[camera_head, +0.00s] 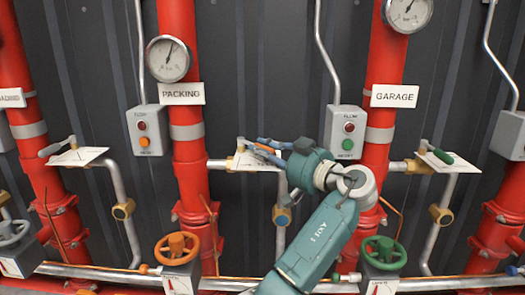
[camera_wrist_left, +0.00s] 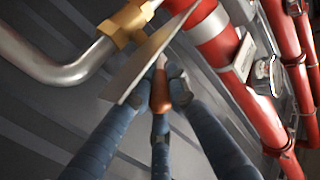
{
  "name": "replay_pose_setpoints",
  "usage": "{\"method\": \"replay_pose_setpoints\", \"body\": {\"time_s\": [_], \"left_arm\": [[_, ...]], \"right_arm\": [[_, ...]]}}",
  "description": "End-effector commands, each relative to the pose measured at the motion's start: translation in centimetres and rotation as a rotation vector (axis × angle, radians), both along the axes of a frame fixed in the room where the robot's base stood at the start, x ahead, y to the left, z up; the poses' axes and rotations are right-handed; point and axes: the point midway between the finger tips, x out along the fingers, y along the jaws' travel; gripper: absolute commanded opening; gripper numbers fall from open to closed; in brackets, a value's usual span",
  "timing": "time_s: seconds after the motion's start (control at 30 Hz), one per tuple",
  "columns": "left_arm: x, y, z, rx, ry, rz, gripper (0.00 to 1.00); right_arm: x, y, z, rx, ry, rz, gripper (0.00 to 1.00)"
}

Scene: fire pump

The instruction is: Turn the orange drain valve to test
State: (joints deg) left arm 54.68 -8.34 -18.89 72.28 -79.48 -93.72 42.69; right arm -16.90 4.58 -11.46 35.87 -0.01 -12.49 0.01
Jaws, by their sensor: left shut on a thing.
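The orange drain valve handle (camera_wrist_left: 161,92) shows in the left wrist view, between the blue fingers of my left gripper (camera_wrist_left: 168,100). The gripper is shut on it. A flat plate (camera_wrist_left: 150,62) lies beside the handle and hides part of one finger; a brass fitting (camera_wrist_left: 126,26) is behind it. In the head view my left gripper (camera_head: 264,147) reaches from the right to the valve's white plate (camera_head: 240,164), on the pipe branch of the PACKING riser. Fingers mostly cover the handle there. My right gripper is in neither view.
Red risers (camera_head: 181,120) stand against a dark corrugated wall. A grey flow box (camera_head: 345,133) is close above my left wrist. An orange handwheel (camera_head: 177,248) and a green handwheel (camera_head: 383,253) stand below. A green-handled valve (camera_head: 436,157) is at right.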

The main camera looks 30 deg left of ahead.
Motion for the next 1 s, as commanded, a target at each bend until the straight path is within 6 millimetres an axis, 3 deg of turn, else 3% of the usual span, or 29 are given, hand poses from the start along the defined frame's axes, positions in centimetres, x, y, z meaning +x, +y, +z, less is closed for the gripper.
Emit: {"method": "replay_pose_setpoints", "body": {"time_s": [0.07, 0.1, 0.2, 0.57, 1.0], "left_arm": [[0.0, 0.0, -0.2, -0.003, 0.002, -0.001, 0.0], [0.0, 0.0, -0.2, -0.003, 0.002, -0.001, 0.2], [0.0, 0.0, -0.1, -0.002, 0.002, -0.002, 0.36], [-0.2, -0.6, -0.1, -0.001, 0.0, -0.003, 0.36], [-2.4, -6.6, -0.2, -0.002, 0.002, -0.003, 0.36]], "right_arm": [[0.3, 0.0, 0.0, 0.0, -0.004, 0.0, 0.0], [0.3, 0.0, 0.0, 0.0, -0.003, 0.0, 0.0], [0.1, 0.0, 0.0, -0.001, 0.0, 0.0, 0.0], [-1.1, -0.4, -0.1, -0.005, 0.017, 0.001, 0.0], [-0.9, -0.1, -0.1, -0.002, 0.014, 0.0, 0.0]]}}
